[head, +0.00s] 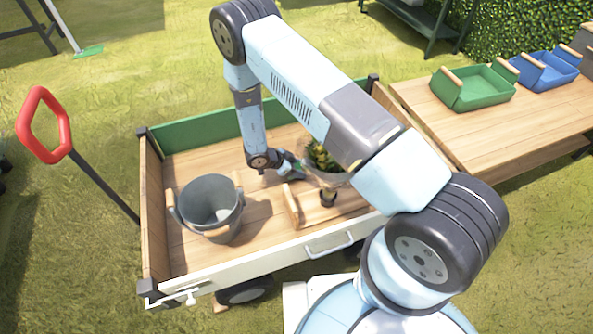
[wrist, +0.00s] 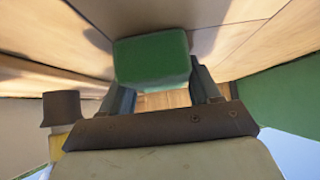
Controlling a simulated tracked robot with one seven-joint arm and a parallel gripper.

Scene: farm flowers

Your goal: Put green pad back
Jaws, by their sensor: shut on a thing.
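A green block with rounded edges, which looks like the green pad (wrist: 152,52), sits between the two fingers of my gripper (wrist: 160,82) in the wrist view. My gripper is shut on it. In the head view my gripper (head: 286,164) is low inside the wooden cart (head: 190,165), between the grey bucket and the potted plant. The pad cannot be made out clearly there. Whether it touches the cart floor cannot be told.
A grey bucket (head: 212,205) stands in the cart at left. A leafy plant (head: 322,156) is partly behind my arm. A wooden handle piece (head: 291,205) lies near the front. Green (head: 472,90) and blue (head: 546,70) trays stand on the right table (head: 440,125).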

